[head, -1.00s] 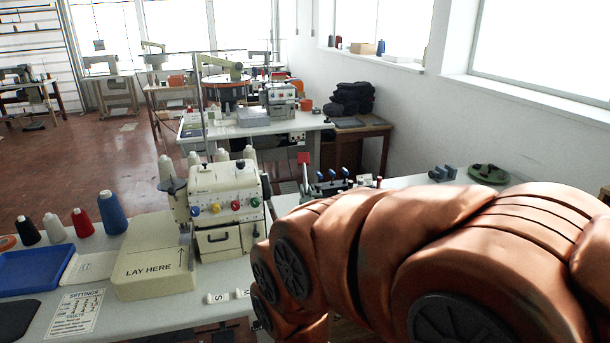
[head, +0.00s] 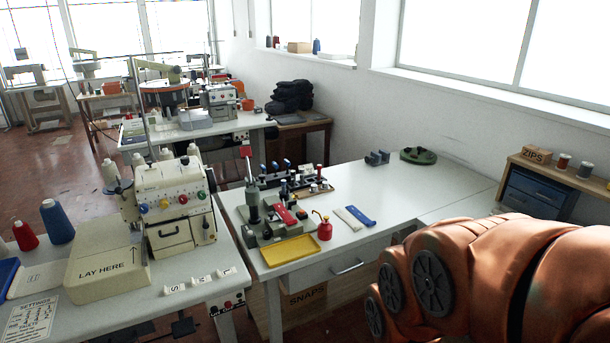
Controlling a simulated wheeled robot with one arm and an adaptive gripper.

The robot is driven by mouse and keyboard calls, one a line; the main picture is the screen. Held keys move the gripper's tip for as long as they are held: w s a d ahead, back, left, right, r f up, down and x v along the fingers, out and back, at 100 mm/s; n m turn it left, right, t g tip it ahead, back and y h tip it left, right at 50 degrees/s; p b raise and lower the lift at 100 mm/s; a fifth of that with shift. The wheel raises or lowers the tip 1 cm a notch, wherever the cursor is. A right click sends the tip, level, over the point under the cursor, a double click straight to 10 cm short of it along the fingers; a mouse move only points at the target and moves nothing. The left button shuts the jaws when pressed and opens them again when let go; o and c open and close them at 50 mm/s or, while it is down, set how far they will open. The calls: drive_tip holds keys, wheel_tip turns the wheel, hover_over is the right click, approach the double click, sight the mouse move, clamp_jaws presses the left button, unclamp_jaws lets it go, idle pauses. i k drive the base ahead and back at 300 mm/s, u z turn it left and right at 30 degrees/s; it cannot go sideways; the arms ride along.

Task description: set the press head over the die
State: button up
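A small grey bench press (head: 255,205) stands on the white table, left of its middle. A lever with a red knob (head: 245,152) rises from it. A red part (head: 284,214) lies across its right side. The press head and the die are too small to make out separately, so I cannot tell how they line up. My gripper is out of view; only my copper-coloured arm shows at the lower right, apart from the press.
A yellow tray (head: 289,250), a red oil can (head: 323,228) and a blue strip (head: 361,216) lie near the press. Several small tools stand behind it. A sewing machine (head: 172,208) stands to the left. The white table's right part (head: 440,190) is mostly clear.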

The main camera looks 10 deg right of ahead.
sight(253, 193)
drive_tip(key=z, duration=0.2)
drive_tip(key=i, duration=0.75)
drive_tip(key=u, duration=0.75)
drive_tip(key=i, duration=0.9)
drive_tip(key=u, duration=0.9)
